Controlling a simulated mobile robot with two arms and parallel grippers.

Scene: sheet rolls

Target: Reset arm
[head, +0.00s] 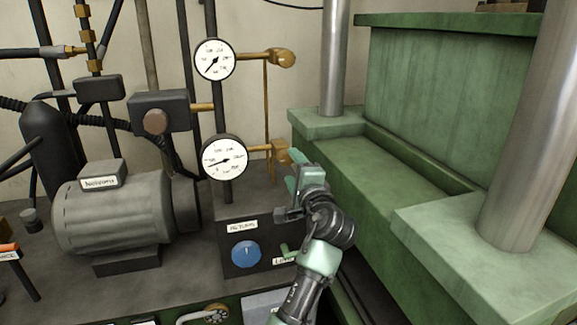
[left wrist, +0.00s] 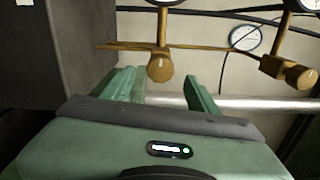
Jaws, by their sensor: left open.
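My left gripper (head: 291,172) is raised in the middle of the head view, with its arm coming up from the bottom edge. It is in front of the green press and to the right of the lower gauge. In the left wrist view its two green fingers (left wrist: 160,85) stand apart with nothing between them. A brass knob (left wrist: 160,66) shows beyond the gap between the fingers; I cannot tell how far off it is. My right gripper is not in view.
The green press (head: 440,90) with steel columns (head: 333,60) fills the right. Two gauges (head: 215,60) with brass valves (head: 283,58) stand behind. A grey motor (head: 115,215) is at left. A control box with a blue knob (head: 246,253) sits left of my arm.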

